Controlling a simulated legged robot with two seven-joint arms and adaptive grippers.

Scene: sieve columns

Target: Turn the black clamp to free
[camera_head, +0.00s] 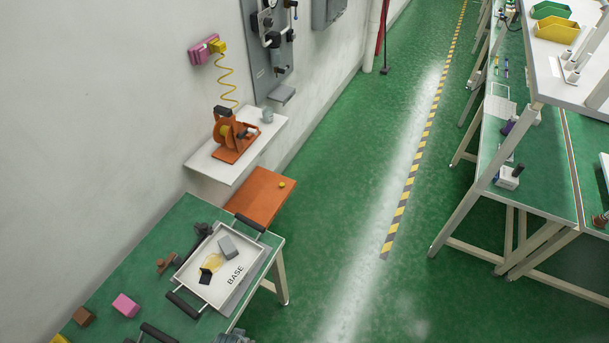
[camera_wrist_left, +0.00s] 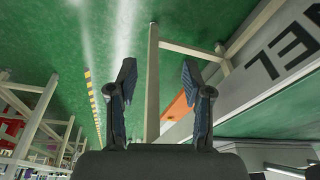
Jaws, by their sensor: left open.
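A grey wall panel (camera_head: 257,75) at the upper left of the head view carries a grey column-like device (camera_head: 277,58). A black ring-like part (camera_head: 273,39) sits around its upper end. It may be the black clamp, but it is too small to tell its setting. My left gripper (camera_head: 0,0) is absent from the head view. In the left wrist view the left gripper (camera_wrist_left: 158,70) has its two fingers spread wide with nothing between them. My right gripper is in neither view.
An orange device (camera_head: 232,137) stands on a white wall shelf (camera_head: 207,166). A white tray marked BASE (camera_head: 222,290) with black handles lies on the green table (camera_head: 185,222). An orange board (camera_head: 258,195) is beyond it. Workbenches (camera_head: 545,185) line the right; the aisle floor (camera_head: 350,200) is clear.

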